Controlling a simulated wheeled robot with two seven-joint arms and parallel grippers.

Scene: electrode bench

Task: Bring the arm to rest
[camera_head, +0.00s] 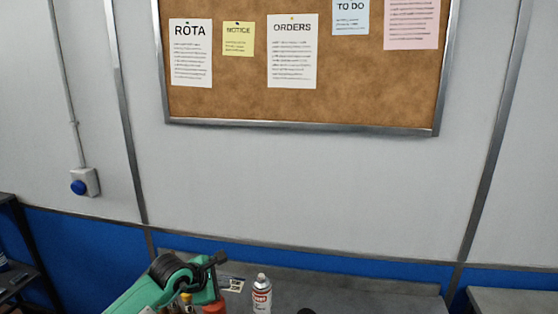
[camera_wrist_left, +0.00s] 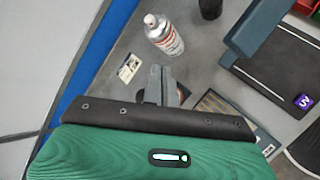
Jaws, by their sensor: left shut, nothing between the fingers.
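My left arm's green and black links come in low at the left of the head view. The left gripper (camera_head: 219,258) is over the grey bench (camera_head: 335,290), to the left of a white and red spray can. In the left wrist view its fingers (camera_wrist_left: 165,72) are closed together with nothing between them, over the bench surface. My right arm and gripper show in neither view.
The spray can (camera_head: 262,294) stands upright close to the left gripper; it also shows in the wrist view (camera_wrist_left: 163,34). A small card (camera_wrist_left: 129,67) lies nearby. A corkboard (camera_head: 240,105) hangs above.

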